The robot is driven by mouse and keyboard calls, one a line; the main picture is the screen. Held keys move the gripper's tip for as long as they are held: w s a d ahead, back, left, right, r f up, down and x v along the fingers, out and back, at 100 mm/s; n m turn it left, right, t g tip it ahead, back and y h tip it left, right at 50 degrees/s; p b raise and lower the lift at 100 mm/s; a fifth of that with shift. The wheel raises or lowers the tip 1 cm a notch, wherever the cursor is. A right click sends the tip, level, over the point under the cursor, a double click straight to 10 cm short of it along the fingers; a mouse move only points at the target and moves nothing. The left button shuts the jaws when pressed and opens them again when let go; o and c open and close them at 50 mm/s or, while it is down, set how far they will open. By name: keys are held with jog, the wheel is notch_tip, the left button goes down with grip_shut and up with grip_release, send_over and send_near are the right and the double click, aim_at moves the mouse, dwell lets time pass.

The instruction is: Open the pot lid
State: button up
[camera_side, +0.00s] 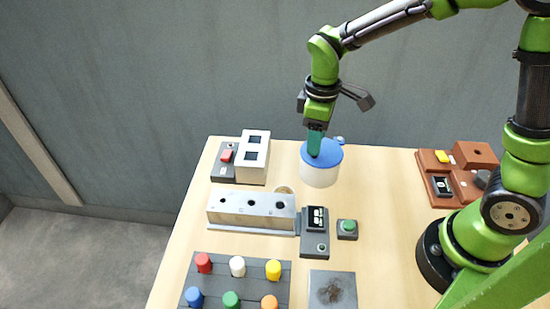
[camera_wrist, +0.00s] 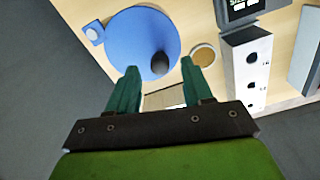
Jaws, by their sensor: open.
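The pot (camera_side: 319,176) is a white cylinder near the back edge of the table, with a blue lid (camera_side: 326,151) resting on top. In the wrist view the lid (camera_wrist: 140,40) is a blue disc with a dark knob (camera_wrist: 160,63) near its lower right part. My gripper (camera_side: 314,152) is over the lid in the side view and hides part of it. In the wrist view its two green fingers (camera_wrist: 160,75) are apart, with the knob between and just beyond their tips. I cannot tell whether the fingers touch the lid.
A metal block with holes (camera_side: 250,211) and a grey device with a display (camera_side: 316,232) stand in front of the pot. A white two-hole box (camera_side: 253,157) is to its left. A small round brown-topped item (camera_wrist: 204,56) lies beside the pot.

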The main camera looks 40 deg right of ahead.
jog(key=shift+f, duration=1.2)
grip_shut()
